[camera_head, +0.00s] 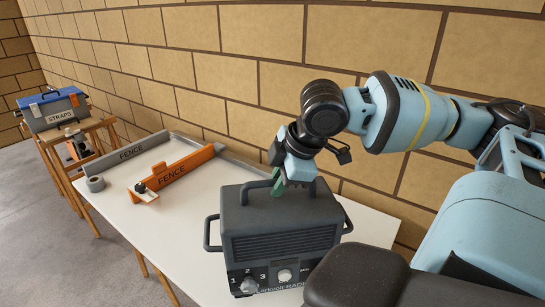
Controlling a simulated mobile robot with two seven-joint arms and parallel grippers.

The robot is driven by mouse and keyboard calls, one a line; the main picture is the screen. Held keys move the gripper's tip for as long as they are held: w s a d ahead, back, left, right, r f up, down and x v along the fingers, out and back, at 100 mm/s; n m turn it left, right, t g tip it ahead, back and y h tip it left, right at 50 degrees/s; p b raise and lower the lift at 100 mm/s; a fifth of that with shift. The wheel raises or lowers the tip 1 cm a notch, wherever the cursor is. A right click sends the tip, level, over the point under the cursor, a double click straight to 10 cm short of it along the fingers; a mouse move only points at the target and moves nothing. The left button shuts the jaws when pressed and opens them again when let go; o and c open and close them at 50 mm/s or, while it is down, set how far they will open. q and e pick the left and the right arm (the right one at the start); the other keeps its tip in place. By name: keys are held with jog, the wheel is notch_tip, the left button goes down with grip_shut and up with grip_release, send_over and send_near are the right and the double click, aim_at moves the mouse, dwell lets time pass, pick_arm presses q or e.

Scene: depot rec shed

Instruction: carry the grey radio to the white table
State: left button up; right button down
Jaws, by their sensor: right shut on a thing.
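The grey radio (280,243) is a dark boxy set with a top carry handle, side handles, a slatted front and knobs. It is upright over the near part of the white table (135,223). I cannot tell whether its base touches the tabletop. My right gripper (284,184) comes down from above and is shut on the radio's top handle. Its fingers partly hide the handle. The radio's lower right corner is hidden behind a dark part of my own body. My left gripper is out of view.
A straps box (55,110) with a blue lid stands on a wooden stand at far left. A brick wall runs close behind the table.

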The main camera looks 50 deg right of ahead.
jog(key=w+d, duration=0.1)
jog(key=w, duration=0.1)
jog(key=w+d+b, duration=0.1)
jog(key=w, duration=0.1)
jog(key=w+d+b, duration=0.1)
jog(key=w, duration=0.2)
jog(key=shift+d+f, duration=0.15)
jog(key=shift+d, duration=0.1)
jog(key=shift+w+d, duration=0.35)
jog(key=shift+w, duration=0.25)
jog(key=f, duration=0.3)
jog(key=shift+w+d+f, duration=0.15)
jog(key=shift+w+f, duration=0.1)
jog(key=shift+w, duration=0.1)
